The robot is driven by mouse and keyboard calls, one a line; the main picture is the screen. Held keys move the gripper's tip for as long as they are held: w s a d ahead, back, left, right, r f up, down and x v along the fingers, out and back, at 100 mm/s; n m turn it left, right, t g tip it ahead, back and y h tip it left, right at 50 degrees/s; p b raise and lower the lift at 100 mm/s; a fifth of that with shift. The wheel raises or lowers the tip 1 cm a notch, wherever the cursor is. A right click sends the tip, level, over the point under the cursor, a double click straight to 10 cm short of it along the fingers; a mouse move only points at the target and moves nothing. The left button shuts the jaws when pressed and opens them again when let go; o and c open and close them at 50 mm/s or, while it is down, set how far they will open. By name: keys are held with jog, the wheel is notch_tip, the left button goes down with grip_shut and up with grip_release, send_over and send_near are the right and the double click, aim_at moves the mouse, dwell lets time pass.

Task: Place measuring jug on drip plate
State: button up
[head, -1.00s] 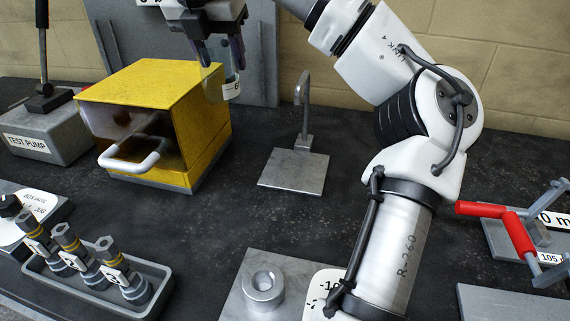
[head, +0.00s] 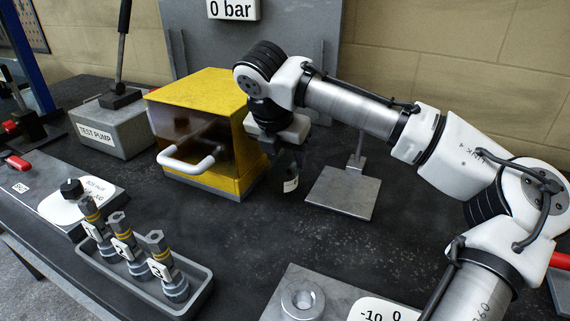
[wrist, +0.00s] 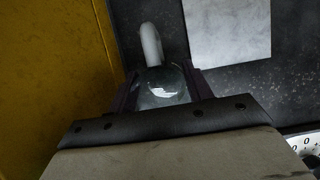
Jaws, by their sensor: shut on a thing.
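The measuring jug is a small clear vessel with a white label (head: 291,185). In the wrist view its glassy body (wrist: 162,84) sits between the fingers, with a pale rounded piece beyond it. My gripper (head: 288,166) is shut on the jug; the wrist view also shows the gripper (wrist: 162,78). It holds the jug just right of the yellow box. The grey square plate under an upright post, which looks like the drip plate (head: 342,197), lies to the right of the jug. It shows bare in the wrist view (wrist: 228,32). Whether the jug touches the bench is unclear.
The yellow box (head: 205,100) with a white handle stands close left of the jug. The post (head: 358,150) rises at the plate's back, partly behind my arm. A tray of fittings (head: 190,285) and a ringed block (head: 302,298) are nearer. Dark bench between is clear.

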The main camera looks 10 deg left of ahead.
jog(key=shift+f, duration=1.3)
jog(key=shift+f, duration=0.1)
jog(key=o, duration=1)
